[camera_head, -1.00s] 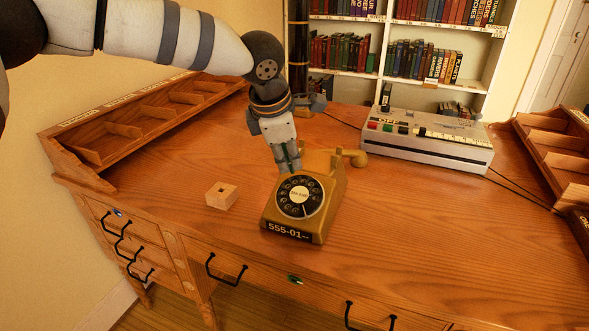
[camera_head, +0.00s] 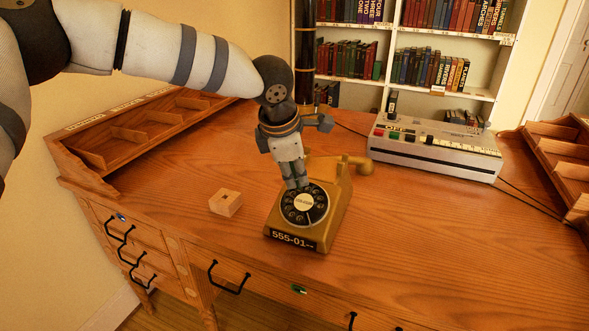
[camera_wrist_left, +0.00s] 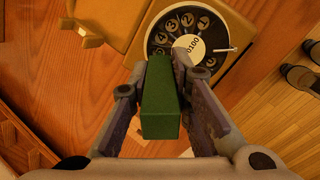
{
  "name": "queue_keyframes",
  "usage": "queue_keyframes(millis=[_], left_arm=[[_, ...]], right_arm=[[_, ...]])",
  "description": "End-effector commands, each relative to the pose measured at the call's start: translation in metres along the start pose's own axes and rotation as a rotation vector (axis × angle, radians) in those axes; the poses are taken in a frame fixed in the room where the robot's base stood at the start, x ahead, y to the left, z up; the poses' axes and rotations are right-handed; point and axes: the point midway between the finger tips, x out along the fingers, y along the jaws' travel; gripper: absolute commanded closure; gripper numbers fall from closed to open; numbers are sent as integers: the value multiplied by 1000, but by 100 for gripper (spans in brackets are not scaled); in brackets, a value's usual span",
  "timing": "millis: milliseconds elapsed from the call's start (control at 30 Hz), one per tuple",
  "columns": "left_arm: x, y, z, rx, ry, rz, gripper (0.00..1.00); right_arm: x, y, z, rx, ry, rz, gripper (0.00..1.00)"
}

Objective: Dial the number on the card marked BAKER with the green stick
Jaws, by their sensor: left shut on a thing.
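The mustard telephone (camera_head: 340,205) stands on the desk with a black rotary dial (camera_head: 318,207) and a front plate reading "555-01" plus marks too small to read. My left gripper (camera_head: 297,186) is over the dial's far left side, pointing down. In the left wrist view it is shut on the green stick (camera_wrist_left: 162,105), whose far end lies at the near edge of the dial (camera_wrist_left: 168,22). I cannot tell whether the tip touches the dial. The stick is hidden in the head view. No card marked BAKER is readable. My right gripper is out of view.
A wooden block with a square hole (camera_head: 226,203) sits left of the telephone. A grey machine with coloured keys (camera_head: 435,152) stands at the back right. Compartmented wooden racks (camera_head: 150,125) line the desk's sides. The desk (camera_head: 420,235) is clear at right.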

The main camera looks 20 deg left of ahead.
Motion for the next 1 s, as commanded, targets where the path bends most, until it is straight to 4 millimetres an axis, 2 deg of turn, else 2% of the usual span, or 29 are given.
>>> queue_keyframes(millis=[833, 1000], left_arm=[[10, 1, 0, 0, -1, 3, 100], [10, 1, 7, 0, -1, 2, 100]], right_arm=[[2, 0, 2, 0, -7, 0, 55], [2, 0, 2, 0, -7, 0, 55]])
